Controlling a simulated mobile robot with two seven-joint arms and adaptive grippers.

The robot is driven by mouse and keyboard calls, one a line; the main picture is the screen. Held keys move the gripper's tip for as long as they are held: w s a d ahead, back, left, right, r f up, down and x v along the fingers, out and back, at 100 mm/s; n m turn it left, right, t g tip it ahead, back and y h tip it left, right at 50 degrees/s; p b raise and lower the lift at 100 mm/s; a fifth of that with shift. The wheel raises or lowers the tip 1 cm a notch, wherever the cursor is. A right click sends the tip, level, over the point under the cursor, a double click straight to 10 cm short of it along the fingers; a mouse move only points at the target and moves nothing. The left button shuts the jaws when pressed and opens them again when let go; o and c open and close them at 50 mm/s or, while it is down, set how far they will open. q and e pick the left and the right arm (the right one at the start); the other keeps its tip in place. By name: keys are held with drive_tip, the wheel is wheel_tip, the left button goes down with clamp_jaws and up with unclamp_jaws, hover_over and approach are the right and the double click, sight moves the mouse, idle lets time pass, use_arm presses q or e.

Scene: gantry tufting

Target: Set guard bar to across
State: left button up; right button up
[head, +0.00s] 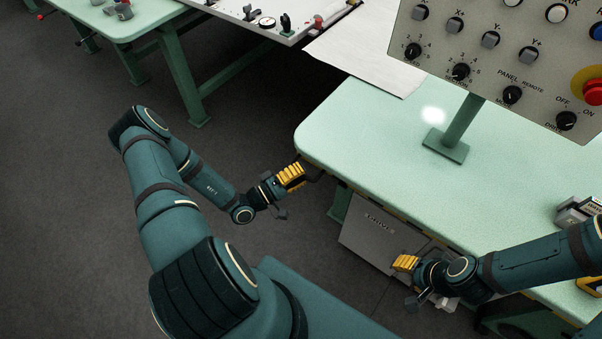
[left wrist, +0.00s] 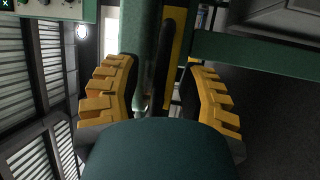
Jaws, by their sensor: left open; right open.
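My left gripper (head: 292,176) is beside the left corner of the green table, at about the height of its edge. In the left wrist view its yellow fingers (left wrist: 158,95) stand wide apart. Between them a rounded black bar (left wrist: 168,55) shows in front of a yellow strip, beside a green post (left wrist: 139,45); I cannot tell whether the black bar is the guard bar, or whether a finger touches it. In the head view a dark piece (head: 314,175) shows just past the fingertips. My right gripper (head: 402,262) is open and empty by the table's front edge.
The green table (head: 370,150) carries a grey control panel (head: 500,60) on a post, with knobs and a red button (head: 594,92). A white sheet (head: 365,62) lies at the back. A grey cabinet (head: 375,235) is under the table. The floor at left is clear.

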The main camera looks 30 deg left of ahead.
use_arm(q)
drive_tip(key=shift+w, duration=0.2)
clamp_jaws()
